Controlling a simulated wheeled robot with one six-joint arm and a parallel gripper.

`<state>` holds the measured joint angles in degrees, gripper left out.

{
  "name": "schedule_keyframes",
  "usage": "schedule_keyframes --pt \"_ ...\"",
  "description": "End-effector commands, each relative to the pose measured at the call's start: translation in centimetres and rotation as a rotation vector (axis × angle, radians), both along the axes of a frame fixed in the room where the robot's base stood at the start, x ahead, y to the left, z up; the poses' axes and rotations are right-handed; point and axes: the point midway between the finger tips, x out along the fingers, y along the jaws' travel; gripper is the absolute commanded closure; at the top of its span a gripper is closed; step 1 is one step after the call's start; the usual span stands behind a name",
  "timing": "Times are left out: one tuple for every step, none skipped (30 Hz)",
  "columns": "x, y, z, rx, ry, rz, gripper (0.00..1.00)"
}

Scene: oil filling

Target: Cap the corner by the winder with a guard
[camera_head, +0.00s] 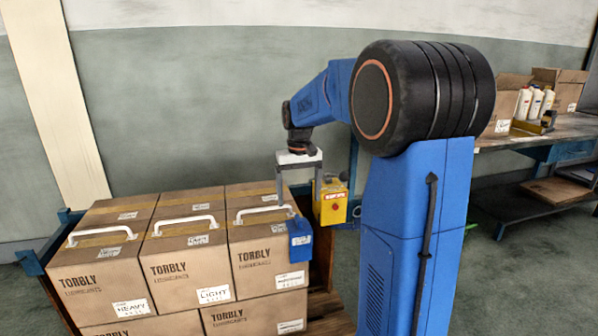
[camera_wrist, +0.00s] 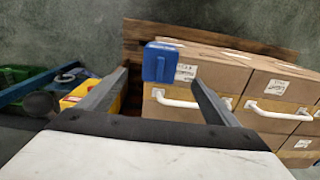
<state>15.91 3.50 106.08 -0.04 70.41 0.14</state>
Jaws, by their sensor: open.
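A blue corner guard (camera_head: 300,232) sits at the top front right corner of the rightmost carton (camera_head: 264,252), by the yellow winder (camera_head: 331,205). In the wrist view the guard (camera_wrist: 160,61) covers the near left end of a carton's top, and part of the yellow winder (camera_wrist: 80,96) shows behind the left finger. My gripper (camera_head: 299,201) is open and empty above the guard. In the wrist view the guard lies between and beyond the fingertips (camera_wrist: 160,78), apparently clear of both. Whether the guard is seated flush cannot be told.
Several brown cartons with white handles (camera_head: 184,222) are stacked on a wooden pallet (camera_head: 327,308), in a blue-cornered frame. A workbench (camera_head: 550,140) with open boxes and white bottles (camera_head: 535,102) stands at the right. The floor (camera_head: 500,290) at the right is clear.

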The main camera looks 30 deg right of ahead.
Motion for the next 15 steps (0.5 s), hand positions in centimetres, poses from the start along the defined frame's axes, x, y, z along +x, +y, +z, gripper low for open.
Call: schedule_keyframes --pt "0.0 0.0 1.1 -0.001 -0.003 0.000 0.16" --pt "0.1 0.0 1.8 -0.001 -0.004 0.000 0.16" --pt "0.0 0.0 2.6 -0.001 -0.003 0.000 0.16" --pt "0.0 0.0 3.2 -0.001 -0.004 0.000 0.16" --pt "0.0 0.0 3.8 -0.001 -0.003 0.000 0.16" --pt "0.0 0.0 4.5 -0.001 -0.003 0.000 0.16" --pt "0.0 0.0 5.0 -0.001 -0.003 0.000 0.16" --pt "0.0 0.0 5.5 -0.001 -0.003 0.000 0.16" --pt "0.0 0.0 6.1 -0.001 -0.003 0.000 0.16" --pt "0.0 0.0 6.5 -0.001 -0.002 0.000 0.16" --pt "0.0 0.0 6.9 0.000 -0.001 0.000 0.16" --pt "0.0 0.0 7.4 -0.001 -0.002 0.000 0.16" --pt "0.0 0.0 7.7 -0.001 -0.002 0.000 0.16" --pt "0.0 0.0 7.9 0.000 -0.001 0.000 0.16" --pt "0.0 0.0 8.2 0.000 0.000 0.000 0.16"
